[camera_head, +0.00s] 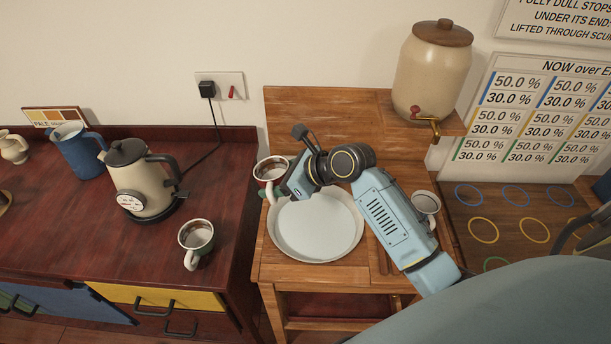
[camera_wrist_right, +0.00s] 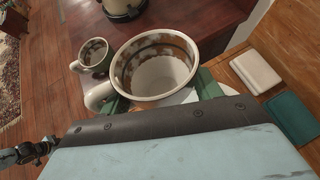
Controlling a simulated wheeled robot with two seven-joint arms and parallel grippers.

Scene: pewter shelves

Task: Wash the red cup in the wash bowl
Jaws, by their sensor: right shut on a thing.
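My right gripper (camera_head: 287,187) is shut on a cup (camera_head: 270,168) with a cream rim, held above the back left edge of the wash bowl. The wrist view shows this cup (camera_wrist_right: 155,70) upright, with brown stains inside and a cream handle to the left. Its outer colour is mostly hidden, so I cannot be sure that it is red. The wash bowl (camera_head: 315,242) is a wide, shallow white basin on the wooden stand. My left gripper is not in view.
A green cup (camera_head: 197,240) and a kettle (camera_head: 140,188) stand on the dark red counter at left. Another cup (camera_head: 426,203) is right of the bowl, partly behind my arm. A tan dispenser (camera_head: 432,75) with a tap stands on the raised shelf. White (camera_wrist_right: 255,70) and teal (camera_wrist_right: 293,118) pads lie right.

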